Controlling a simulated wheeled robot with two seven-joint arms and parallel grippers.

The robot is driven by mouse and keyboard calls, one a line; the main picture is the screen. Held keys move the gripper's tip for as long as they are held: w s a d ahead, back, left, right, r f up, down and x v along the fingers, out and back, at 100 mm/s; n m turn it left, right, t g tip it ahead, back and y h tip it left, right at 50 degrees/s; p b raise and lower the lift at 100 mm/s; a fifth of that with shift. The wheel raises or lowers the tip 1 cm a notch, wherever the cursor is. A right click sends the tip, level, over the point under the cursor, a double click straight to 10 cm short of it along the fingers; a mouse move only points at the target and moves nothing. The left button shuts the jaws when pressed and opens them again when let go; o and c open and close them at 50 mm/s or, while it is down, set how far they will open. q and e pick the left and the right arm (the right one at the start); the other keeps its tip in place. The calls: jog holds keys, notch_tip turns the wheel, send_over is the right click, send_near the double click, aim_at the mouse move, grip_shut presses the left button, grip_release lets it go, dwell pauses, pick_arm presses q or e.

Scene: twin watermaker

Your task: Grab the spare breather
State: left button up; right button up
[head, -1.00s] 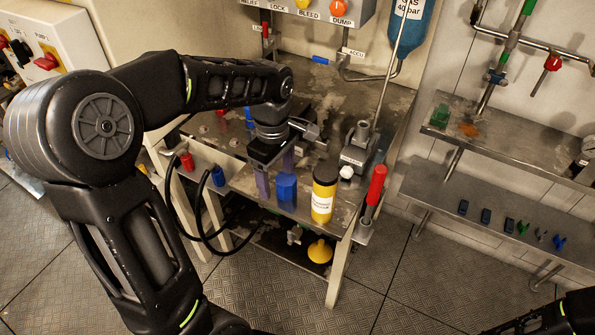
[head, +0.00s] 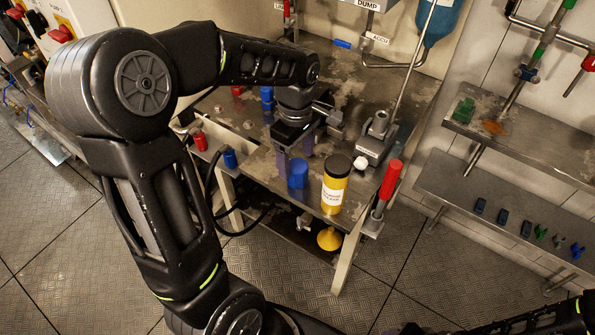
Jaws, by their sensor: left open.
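My left gripper (head: 294,155) hangs over the metal bench with its two purple-grey fingers pointing down, open and apart. A blue faceted, capped piece (head: 298,174) stands upright on the bench just in front of the fingers. It partly overlaps them in the picture, and I cannot tell whether they touch it. No readable label marks a spare breather; this blue piece is the one nearest my gripper. The space between the fingers is partly hidden. My right arm shows only in part at the bottom right, with no fingers visible.
A yellow bottle with a black cap (head: 335,184) stands right of the blue piece. A red-handled lever (head: 389,181) rises at the bench corner. A grey metal block (head: 375,143) sits behind. Red (head: 199,141) and blue (head: 230,158) fittings are at the left front edge.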

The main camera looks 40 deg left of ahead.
aim_at(297, 165)
pick_arm(q)
jog(key=shift+d+f+p, duration=0.15)
jog(key=shift+f+p, duration=0.15)
jog(key=shift+f, duration=2.3)
jog(key=c, duration=1.5)
